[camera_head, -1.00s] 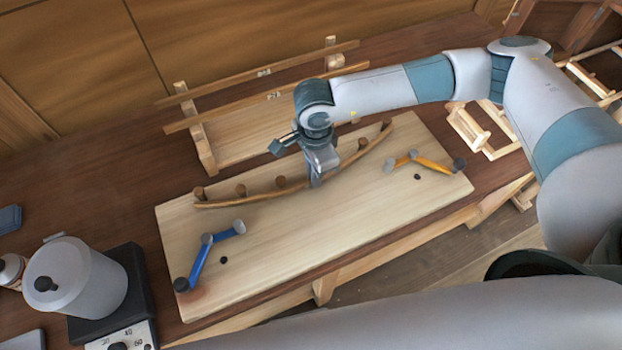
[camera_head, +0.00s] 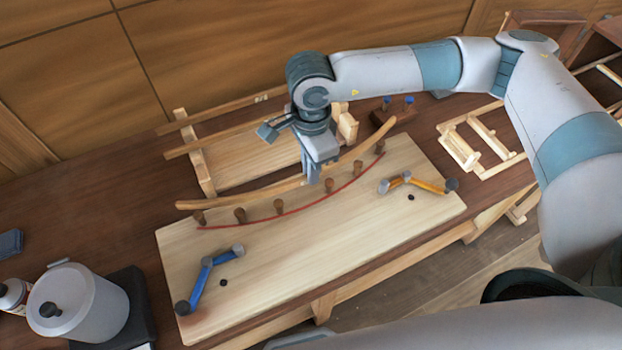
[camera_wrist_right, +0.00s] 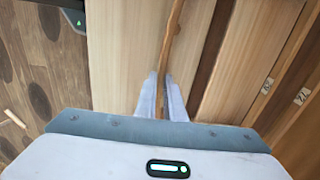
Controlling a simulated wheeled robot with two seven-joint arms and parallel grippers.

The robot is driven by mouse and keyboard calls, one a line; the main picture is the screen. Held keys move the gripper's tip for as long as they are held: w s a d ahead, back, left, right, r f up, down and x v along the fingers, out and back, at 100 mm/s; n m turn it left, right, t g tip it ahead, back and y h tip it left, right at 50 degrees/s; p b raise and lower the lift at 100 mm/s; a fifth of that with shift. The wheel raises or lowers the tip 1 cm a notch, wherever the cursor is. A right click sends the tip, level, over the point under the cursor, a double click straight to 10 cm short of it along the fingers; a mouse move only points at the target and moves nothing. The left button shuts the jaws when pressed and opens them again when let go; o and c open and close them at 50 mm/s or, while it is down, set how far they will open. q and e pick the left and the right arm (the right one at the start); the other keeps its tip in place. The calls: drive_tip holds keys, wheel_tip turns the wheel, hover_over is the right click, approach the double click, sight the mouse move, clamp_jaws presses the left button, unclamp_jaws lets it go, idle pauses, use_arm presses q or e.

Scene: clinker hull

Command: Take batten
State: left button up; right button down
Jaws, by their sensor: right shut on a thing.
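The batten (camera_head: 232,195) is a long, thin, curved strip of light brown wood. My right gripper (camera_head: 314,178) is shut on it near its middle and holds it above the pale board (camera_head: 300,250). In the right wrist view the batten (camera_wrist_right: 174,35) runs up between the two fingers of the gripper (camera_wrist_right: 165,98). On the board, a curved row of brown pegs (camera_head: 280,207) stands along a red line (camera_head: 318,204). My left gripper does not show.
Behind is a wooden rack (camera_head: 190,135) with strips. A white pot (camera_head: 82,305) stands at the lower left. The board's middle is clear.

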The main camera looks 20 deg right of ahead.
drive_tip(key=s+a+b, duration=0.2)
drive_tip(key=s+a, duration=0.1)
drive_tip(key=s, duration=0.5)
drive_tip(key=s+a+b, duration=0.3)
drive_tip(key=s, duration=0.6)
drive_tip(key=shift+r, duration=0.15)
drive_tip(key=shift+s, duration=0.1)
